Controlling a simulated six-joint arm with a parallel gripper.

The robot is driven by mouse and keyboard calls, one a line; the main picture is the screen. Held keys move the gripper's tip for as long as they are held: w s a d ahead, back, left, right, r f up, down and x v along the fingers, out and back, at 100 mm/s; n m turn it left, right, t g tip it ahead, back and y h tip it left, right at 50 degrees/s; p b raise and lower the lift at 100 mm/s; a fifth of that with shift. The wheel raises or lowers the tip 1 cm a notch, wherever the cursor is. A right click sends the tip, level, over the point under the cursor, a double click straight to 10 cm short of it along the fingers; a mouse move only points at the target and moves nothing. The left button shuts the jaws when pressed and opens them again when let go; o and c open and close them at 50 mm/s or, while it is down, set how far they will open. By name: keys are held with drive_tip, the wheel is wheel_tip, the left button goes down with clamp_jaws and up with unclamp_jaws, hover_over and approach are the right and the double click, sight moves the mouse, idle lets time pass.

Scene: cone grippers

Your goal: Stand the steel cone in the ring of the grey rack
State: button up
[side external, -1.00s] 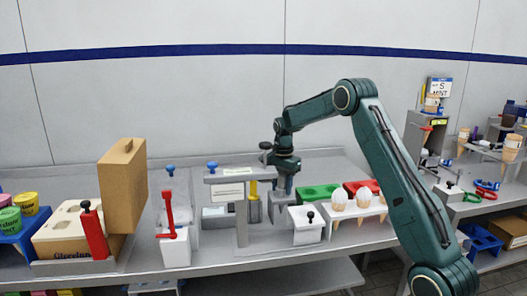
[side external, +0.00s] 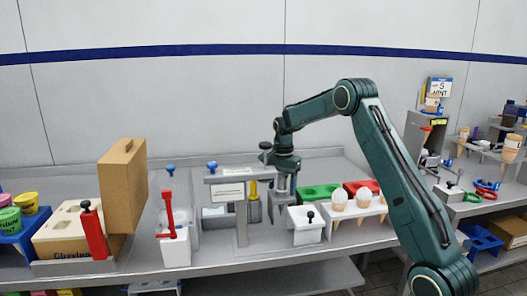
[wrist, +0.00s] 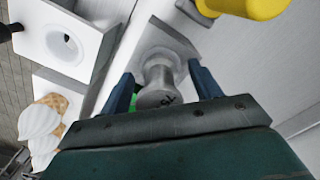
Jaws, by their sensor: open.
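The steel cone (wrist: 157,85), a shiny flared piece with dark marks on its near end, is between my gripper's two blue fingers in the wrist view. My gripper (wrist: 162,88) is open around it, with a visible gap on each side. The cone's far end meets the round ring of the grey rack (wrist: 176,42) and looks upright in it; its lower part is hidden. In the side view my gripper (side external: 283,188) points down over the grey rack (side external: 281,210), and the cone is too small there to make out clearly.
A white box (side external: 306,226) with a black knob stands just right of the rack. White-topped ice cream cones (side external: 339,200) are in a holder further right. A yellow-topped item (side external: 252,188) and a grey stand (side external: 241,222) are close on the left. Green and red trays lie behind.

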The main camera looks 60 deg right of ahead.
wheel_tip(320, 180, up, 13)
drive_tip(key=shift+d+r, duration=0.1)
drive_tip(key=shift+r, duration=0.2)
idle(0.4)
idle(0.4)
drive_tip(key=s+a+r+n, duration=0.3)
drive_tip(key=s+a+n, duration=0.2)
drive_tip(key=s+a, duration=0.35)
drive_tip(key=s+a+r+n, duration=0.3)
drive_tip(key=s+a+n, duration=0.1)
drive_tip(key=s+a, duration=0.5)
drive_tip(key=s+a+f+n+t, duration=0.4)
drive_tip(key=s+a+n+t, duration=0.1)
drive_tip(key=s+a+n, duration=0.4)
drive_tip(key=s+a, duration=0.1)
drive_tip(key=s, duration=0.1)
drive_tip(key=shift+s+f+t, duration=0.15)
drive_tip(key=shift+s+t, duration=0.15)
drive_tip(key=shift+s, duration=0.05)
